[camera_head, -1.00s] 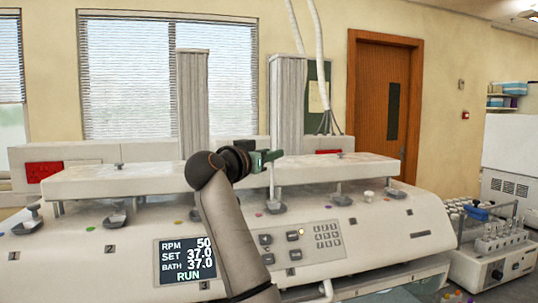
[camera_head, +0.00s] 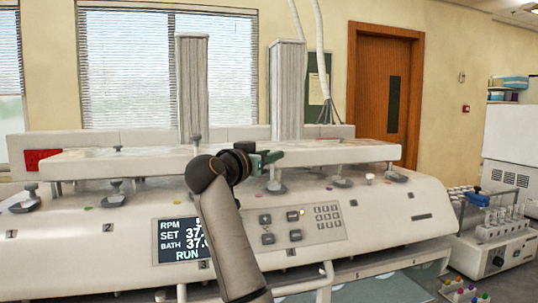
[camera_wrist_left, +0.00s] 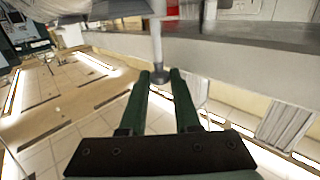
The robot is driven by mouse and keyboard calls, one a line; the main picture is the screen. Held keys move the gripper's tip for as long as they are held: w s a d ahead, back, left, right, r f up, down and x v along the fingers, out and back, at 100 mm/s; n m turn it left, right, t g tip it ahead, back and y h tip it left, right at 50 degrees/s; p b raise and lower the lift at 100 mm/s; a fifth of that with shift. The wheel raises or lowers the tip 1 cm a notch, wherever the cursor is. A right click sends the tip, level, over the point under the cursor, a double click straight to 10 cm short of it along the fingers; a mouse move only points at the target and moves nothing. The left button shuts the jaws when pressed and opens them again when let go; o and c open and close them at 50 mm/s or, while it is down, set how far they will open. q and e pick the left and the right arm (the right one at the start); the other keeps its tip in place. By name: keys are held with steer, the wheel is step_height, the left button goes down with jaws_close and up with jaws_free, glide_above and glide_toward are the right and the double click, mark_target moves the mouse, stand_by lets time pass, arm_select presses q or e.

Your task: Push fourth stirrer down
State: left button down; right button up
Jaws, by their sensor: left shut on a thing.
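A long white stirring machine (camera_head: 140,222) has a row of stirrers along its front, with number labels below. The fourth stirrer (camera_head: 276,187) has a dark round cap on the sloped top, and its thin shaft rises to my left gripper (camera_head: 270,160). In the left wrist view the stirrer's rod (camera_wrist_left: 158,66) shows between the two green fingers (camera_wrist_left: 158,82). My left forearm hides much of the third stirrer. My right gripper is not in view.
Other stirrers stand on both sides, with the fifth (camera_head: 341,182) nearest on the right. A raised white beam (camera_head: 350,152) runs behind them, with two grey columns. A display (camera_head: 182,240) and keypad (camera_head: 328,217) are on the front. A tube rack (camera_head: 500,225) stands right.

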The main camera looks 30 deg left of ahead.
arm_select(q)
steer(key=c, duration=0.7)
jaws_free()
steer(key=shift+r, duration=0.1)
